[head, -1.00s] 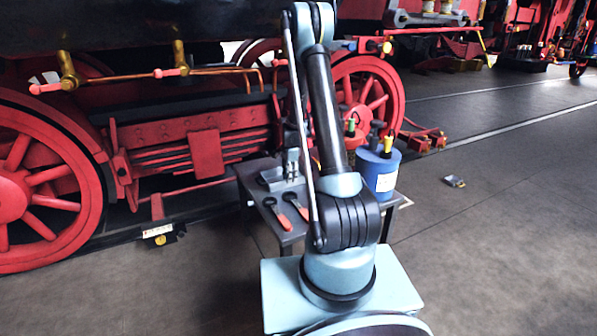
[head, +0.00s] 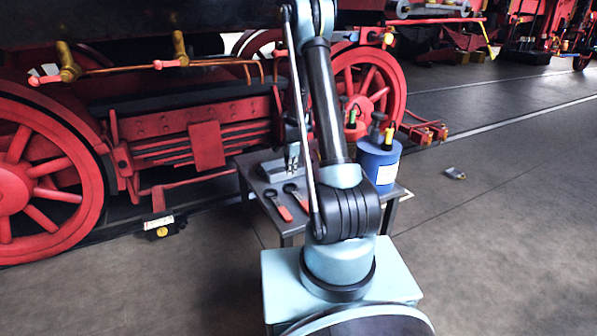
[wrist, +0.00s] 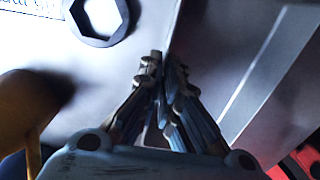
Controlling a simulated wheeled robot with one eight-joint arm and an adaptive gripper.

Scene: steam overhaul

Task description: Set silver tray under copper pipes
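The silver tray (head: 272,168) sits on the back left of a small dark table (head: 290,228). My gripper (head: 291,158) points down at its right side. In the wrist view my gripper (wrist: 160,62) has its fingertips drawn nearly together on a thin edge of the silver tray (wrist: 245,60). The contact itself is partly hidden by the fingers. The copper pipes (head: 215,65) run along the locomotive's side at the upper left, with brass fittings and red ends. The floor below them shows no tray.
Wrenches with red handles (head: 280,208) lie at the table's front. A blue canister (head: 378,160) stands on its right. A red wheel (head: 40,180) is at left; a small yellow-black item (head: 160,228) lies near the rail. Floor at right is mostly clear.

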